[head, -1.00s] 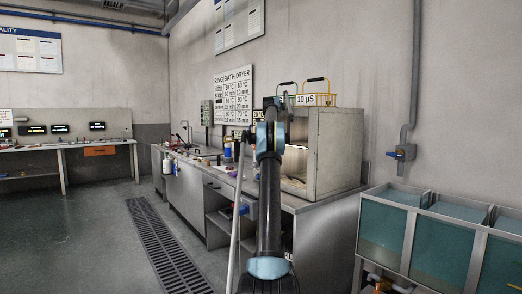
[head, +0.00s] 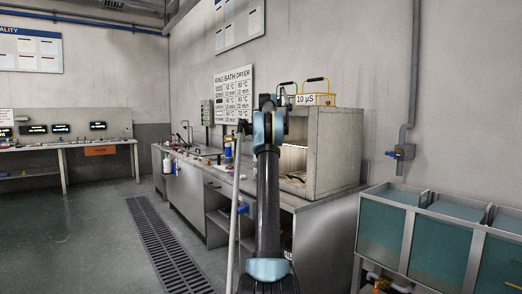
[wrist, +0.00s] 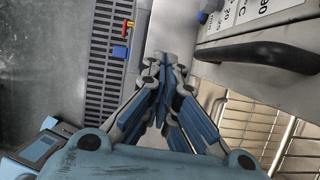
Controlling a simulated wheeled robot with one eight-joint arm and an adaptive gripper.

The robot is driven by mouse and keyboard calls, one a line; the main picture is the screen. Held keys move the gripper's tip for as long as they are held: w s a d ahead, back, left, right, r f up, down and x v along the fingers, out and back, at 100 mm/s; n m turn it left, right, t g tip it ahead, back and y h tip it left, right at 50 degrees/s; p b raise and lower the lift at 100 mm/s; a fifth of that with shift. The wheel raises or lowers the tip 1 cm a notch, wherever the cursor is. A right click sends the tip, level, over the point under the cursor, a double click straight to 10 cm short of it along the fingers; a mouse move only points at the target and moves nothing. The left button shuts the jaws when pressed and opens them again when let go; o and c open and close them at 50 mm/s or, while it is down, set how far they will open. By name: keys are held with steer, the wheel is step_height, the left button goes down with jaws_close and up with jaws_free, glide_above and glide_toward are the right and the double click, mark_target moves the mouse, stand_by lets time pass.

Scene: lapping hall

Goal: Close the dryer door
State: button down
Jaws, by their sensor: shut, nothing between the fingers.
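The dryer (head: 338,150) is a pale metal cabinet on the right end of the bench in the head view. Its front is open and the lit interior shows. In the wrist view a pale panel with a dark bar handle (wrist: 258,55), which looks like the dryer door, crosses the upper right. Wire racks (wrist: 265,130) show below it. My gripper (wrist: 165,62) is shut and empty, its tips left of the handle and apart from it in the picture. In the head view my arm hides the gripper and most of the door area.
The bench (head: 190,190) runs left from the dryer, with bottles and small items on it. Teal tanks (head: 440,245) stand at the right. A floor grate (head: 165,245) lies in the clear floor at left.

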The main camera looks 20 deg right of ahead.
steer(key=s+a+r+n, duration=0.5)
steer(key=s+a+r, duration=0.2)
steer(key=s+r, duration=0.25)
steer(key=s+a+f+n, duration=0.3)
steer(key=s+a+n, duration=0.1)
steer(key=s, duration=0.4)
steer(key=s+a+f+n+g, duration=0.15)
steer(key=s+a+n, duration=0.25)
steer(key=s, duration=0.5)
steer(key=s+a+f+n, duration=0.4)
steer(key=s, duration=0.4)
steer(key=s+a+f+n, duration=0.2)
steer(key=s+f+n, duration=0.6)
steer(key=s+f, duration=0.8)
steer(key=s+a+f+n+h, duration=0.1)
steer(key=s+a+f+n, duration=0.2)
steer(key=s+f, duration=1.4)
steer(key=s+n, duration=0.2)
steer(key=n, duration=0.2)
steer(key=shift+s+a+f+n, duration=0.2)
steer(key=shift+s+a+n, duration=0.1)
steer(key=shift+n, duration=0.1)
steer(key=shift+g, duration=0.25)
